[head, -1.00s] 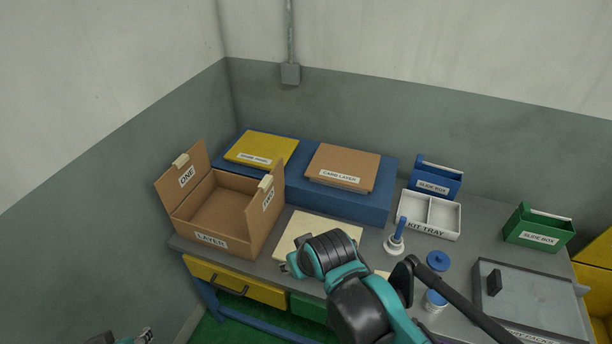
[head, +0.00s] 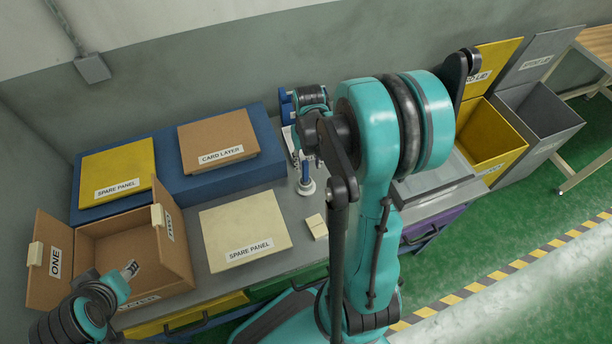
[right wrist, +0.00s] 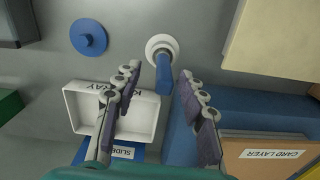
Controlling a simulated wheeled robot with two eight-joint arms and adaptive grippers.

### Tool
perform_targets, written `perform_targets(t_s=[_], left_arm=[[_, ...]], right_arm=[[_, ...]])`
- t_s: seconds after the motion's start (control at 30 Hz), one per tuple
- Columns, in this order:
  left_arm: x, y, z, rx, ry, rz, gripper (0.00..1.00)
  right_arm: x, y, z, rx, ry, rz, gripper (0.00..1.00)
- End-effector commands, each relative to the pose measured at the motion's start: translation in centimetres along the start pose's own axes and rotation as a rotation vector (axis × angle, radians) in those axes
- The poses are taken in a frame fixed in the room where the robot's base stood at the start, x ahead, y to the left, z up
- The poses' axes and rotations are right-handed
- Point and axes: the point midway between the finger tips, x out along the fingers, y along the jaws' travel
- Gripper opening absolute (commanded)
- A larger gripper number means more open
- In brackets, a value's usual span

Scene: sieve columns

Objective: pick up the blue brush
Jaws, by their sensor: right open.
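The blue brush (head: 305,174) stands upright with its blue handle up and a round white base on the grey bench, partly hidden by my right arm in the head view. In the right wrist view the brush's blue handle (right wrist: 166,80) shows between the two fingertips, without visible contact. My right gripper (right wrist: 159,73) is open and empty, above the bench by the brush; in the head view it is largely hidden behind my arm. My left gripper (head: 130,269) is over the open cardboard box at lower left; its jaws are too small to judge.
The cardboard box (head: 173,255) has raised flaps. A cream spare panel (head: 244,222) lies left of the brush. The card layer (head: 217,142) rests on a blue block (head: 185,188) behind. The wrist view shows a white kit tray (right wrist: 78,128) and a blue disc (right wrist: 89,38) near the brush.

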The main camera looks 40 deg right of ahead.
Motion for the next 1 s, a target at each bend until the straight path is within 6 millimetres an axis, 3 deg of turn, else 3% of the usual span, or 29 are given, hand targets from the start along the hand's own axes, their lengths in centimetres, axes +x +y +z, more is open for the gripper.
perform_targets(t_s=[0.33, 0.57, 0.6, 0.73, 0.77, 1.0], left_arm=[[2.3, 0.0, 1.6, 0.0, 0.0, 0.0, 0.4], [2.2, 0.0, 1.5, 0.0, 0.0, 0.0, 0.4], [2.2, 0.0, 1.5, 0.0, 0.0, 0.0, 0.4], [2.2, 0.0, 1.5, 0.0, 0.0, 0.0, 0.4], [2.2, 0.0, 1.5, 0.0, 0.0, 0.0, 0.4], [2.2, 0.0, 1.5, 0.0, 0.0, 0.0, 0.4]], right_arm=[[4.8, -0.5, -0.6, 0.0, 0.001, 0.0, 0.41], [5.0, -0.5, -0.6, -0.001, 0.002, 0.0, 0.41], [5.0, -0.5, -0.6, -0.001, 0.002, 0.0, 0.39], [5.0, -0.5, -0.6, -0.001, 0.002, 0.0, 0.04], [5.0, -0.5, -0.6, -0.001, 0.002, 0.0, 0.0], [5.0, -0.5, -0.6, -0.001, 0.002, 0.0, 0.0]])
